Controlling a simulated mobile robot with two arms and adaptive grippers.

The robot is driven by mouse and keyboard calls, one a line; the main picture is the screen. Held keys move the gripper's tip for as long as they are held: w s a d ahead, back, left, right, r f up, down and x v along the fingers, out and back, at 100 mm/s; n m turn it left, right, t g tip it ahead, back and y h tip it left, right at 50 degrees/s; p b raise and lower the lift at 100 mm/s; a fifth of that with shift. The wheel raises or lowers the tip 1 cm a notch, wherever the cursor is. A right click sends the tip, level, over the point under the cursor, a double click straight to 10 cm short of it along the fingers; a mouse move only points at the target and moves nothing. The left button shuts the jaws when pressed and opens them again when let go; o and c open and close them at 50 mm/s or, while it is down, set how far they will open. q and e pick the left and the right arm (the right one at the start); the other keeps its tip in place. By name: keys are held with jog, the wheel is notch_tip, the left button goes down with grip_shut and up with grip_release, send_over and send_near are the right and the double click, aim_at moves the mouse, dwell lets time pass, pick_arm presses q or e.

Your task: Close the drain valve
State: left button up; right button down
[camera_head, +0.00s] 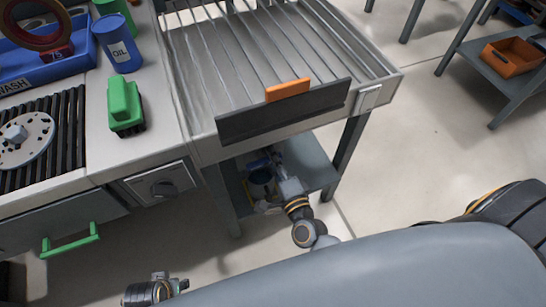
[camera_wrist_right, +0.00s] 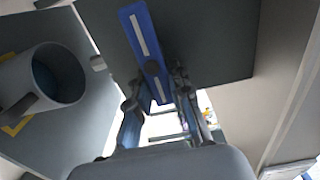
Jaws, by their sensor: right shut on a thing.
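The blue valve lever (camera_wrist_right: 148,40) with a white stripe shows in the right wrist view, against a dark grey panel. My right gripper (camera_wrist_right: 160,100) is shut on the lower end of this lever. In the head view my right gripper (camera_head: 274,162) is under the slatted table, beside the small blue lever (camera_head: 258,163). The valve body and pipe are mostly hidden.
A grey bucket (camera_wrist_right: 70,78) stands close to my right gripper on the lower shelf (camera_head: 312,165). Table legs (camera_head: 350,145) flank that space. The slatted table (camera_head: 190,75) lies above, with a dark front board (camera_head: 235,124). Open floor (camera_head: 420,150) lies to the right.

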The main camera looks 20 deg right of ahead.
dwell(0.5)
jog(key=c, duration=1.2)
grip_release()
jog(key=s, duration=1.2)
jog(key=shift+d, duration=0.25)
